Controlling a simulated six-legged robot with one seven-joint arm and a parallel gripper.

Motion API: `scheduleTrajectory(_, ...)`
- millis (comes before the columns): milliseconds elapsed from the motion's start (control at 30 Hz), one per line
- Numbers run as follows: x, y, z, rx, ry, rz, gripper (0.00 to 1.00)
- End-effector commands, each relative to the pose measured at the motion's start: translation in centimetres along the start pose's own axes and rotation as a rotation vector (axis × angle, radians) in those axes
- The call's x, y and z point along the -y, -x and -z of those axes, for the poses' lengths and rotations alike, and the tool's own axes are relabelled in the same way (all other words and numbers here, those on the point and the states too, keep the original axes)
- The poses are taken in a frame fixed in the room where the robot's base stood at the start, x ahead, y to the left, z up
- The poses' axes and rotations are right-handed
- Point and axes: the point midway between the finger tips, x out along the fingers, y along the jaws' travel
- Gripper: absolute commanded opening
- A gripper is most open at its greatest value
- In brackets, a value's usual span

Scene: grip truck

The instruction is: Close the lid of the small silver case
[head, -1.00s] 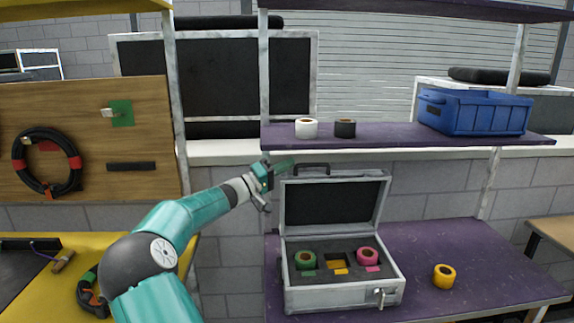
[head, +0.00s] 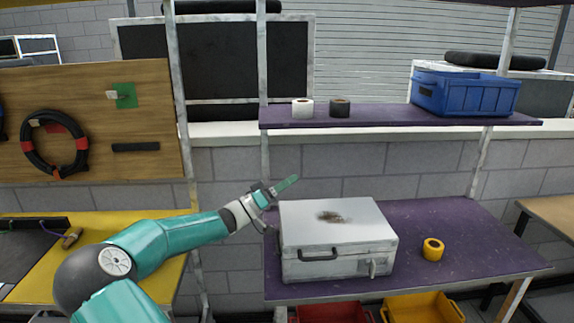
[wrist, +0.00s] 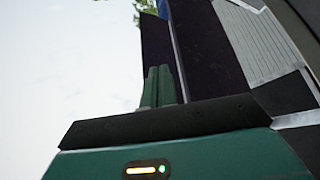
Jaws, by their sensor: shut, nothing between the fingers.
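The small silver case (head: 338,268) sits on the purple lower shelf with its lid (head: 350,222) down, so its inside is hidden. A dark smudge marks the top of the lid. The black handle (head: 320,256) and a latch (head: 375,267) are on the front side. My gripper (head: 288,184) is just above the back left corner of the case, apart from the lid, and its fingers are together with nothing between them. The fingers also show in the wrist view (wrist: 158,86), where the case cannot be made out.
A yellow tape roll (head: 433,249) stands right of the case on the purple shelf (head: 470,230). The upper shelf (head: 390,113) holds a white roll (head: 302,108), a black roll (head: 340,107) and a blue crate (head: 465,94). Red and yellow bins stand below.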

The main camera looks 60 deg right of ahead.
Motion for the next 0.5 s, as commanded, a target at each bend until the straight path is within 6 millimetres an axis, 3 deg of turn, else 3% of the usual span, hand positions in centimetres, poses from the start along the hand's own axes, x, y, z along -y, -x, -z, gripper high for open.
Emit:
scheduleTrajectory(200, -1.2, 3.0, -4.9, -0.005, -0.171, -0.105, 0.0)
scheduleTrajectory(500, -1.3, 6.5, -11.0, -0.005, -0.39, -0.233, 0.0)
